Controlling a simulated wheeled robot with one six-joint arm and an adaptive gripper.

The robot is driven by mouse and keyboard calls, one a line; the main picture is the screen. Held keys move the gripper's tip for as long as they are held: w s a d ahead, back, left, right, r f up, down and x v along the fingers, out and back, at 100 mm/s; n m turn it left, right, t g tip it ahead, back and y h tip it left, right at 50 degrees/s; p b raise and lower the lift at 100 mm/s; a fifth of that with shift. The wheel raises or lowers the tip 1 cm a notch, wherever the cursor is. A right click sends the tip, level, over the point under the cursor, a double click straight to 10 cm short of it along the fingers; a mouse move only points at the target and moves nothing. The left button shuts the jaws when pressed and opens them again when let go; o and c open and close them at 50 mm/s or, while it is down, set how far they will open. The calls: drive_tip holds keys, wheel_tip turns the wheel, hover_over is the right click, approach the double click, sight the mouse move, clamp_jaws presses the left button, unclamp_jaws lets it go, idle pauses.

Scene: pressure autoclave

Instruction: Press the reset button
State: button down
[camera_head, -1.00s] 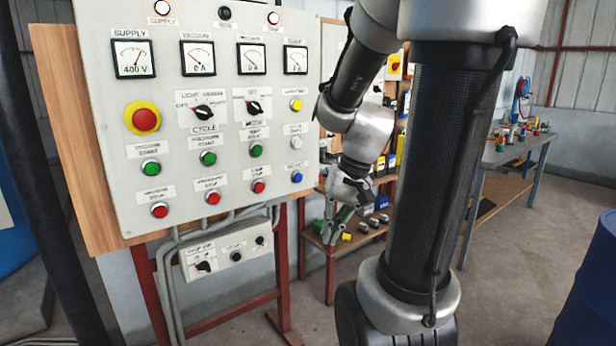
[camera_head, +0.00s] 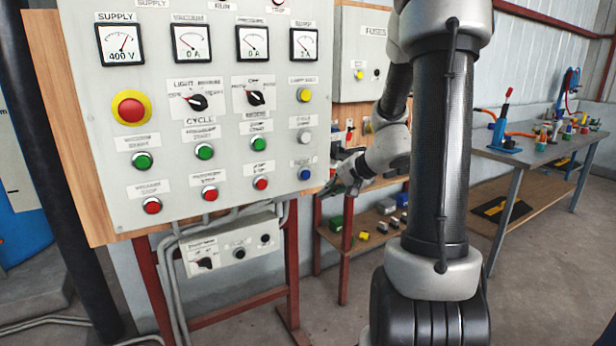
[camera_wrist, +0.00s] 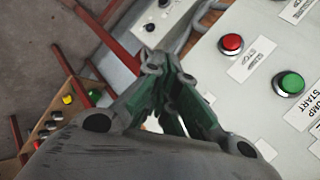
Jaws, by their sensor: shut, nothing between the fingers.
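The blue button (camera_head: 305,174) sits at the lower right of the grey control panel (camera_head: 120,75), under a small blurred label that appears to read RESET. My gripper (camera_head: 333,187) is just right of the panel's lower right edge, close to the blue button, with its tips toward the panel. In the wrist view my gripper (camera_wrist: 160,62) has its fingers together and empty. The blue button does not show in the wrist view; the gripper may hide it.
A red button (camera_head: 261,183) and a green button (camera_head: 258,143) are left of the blue one; a white button (camera_head: 304,136) is above it. A small switch box (camera_head: 228,250) hangs below the panel. A low shelf (camera_head: 350,245) stands behind, and a workbench (camera_head: 520,150) at right.

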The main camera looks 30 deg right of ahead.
sight(309, 178)
drive_tip(key=shift+w+a, duration=0.2)
drive_tip(key=shift+w, duration=4.2)
drive_tip(key=shift+w, duration=0.4)
drive_tip(key=shift+w, duration=0.45)
drive_tip(key=shift+s, duration=0.9)
drive_tip(key=shift+s, duration=2.5)
